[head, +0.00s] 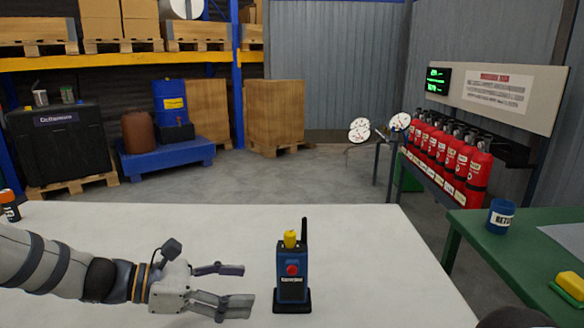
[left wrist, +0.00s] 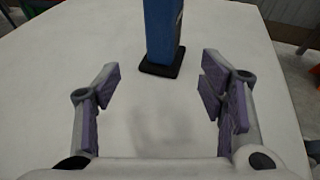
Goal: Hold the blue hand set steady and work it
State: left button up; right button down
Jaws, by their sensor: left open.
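The blue hand set (head: 292,274) stands upright on a black base (head: 292,305) on the white table. It has a red button on its front, a yellow knob on top and a black antenna. My left gripper (head: 248,287) is open and empty, just left of the hand set, with its fingers pointing toward it. In the left wrist view the hand set (left wrist: 163,35) stands beyond the fingertips, between their lines, and its top is cut off. The open fingers (left wrist: 158,80) do not touch it. My right gripper is not in view.
The white table (head: 150,222) is mostly clear. An orange-and-black item (head: 9,206) stands at its left edge. A green table (head: 510,245) at right holds a blue cup (head: 501,216) and a yellow object (head: 569,286). Red extinguishers (head: 455,160) line a rack behind.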

aim_at(286, 292)
pick_arm(q)
jog(key=b+x, duration=0.1)
jog(key=x, duration=0.1)
jog(key=b+x, duration=0.1)
jog(key=x, duration=0.5)
jog(key=shift+s+d+f+b, duration=0.15)
jog(key=shift+s+f+b, duration=0.1)
jog(key=shift+s+b, duration=0.15)
jog(key=shift+w+d, duration=0.35)
jog(key=shift+d, duration=0.45)
jog(key=c, duration=1.2)
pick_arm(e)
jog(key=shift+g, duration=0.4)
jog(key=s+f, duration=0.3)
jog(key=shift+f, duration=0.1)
pick_arm(q)
jog(key=shift+o, duration=0.2)
jog(key=shift+f, duration=0.1)
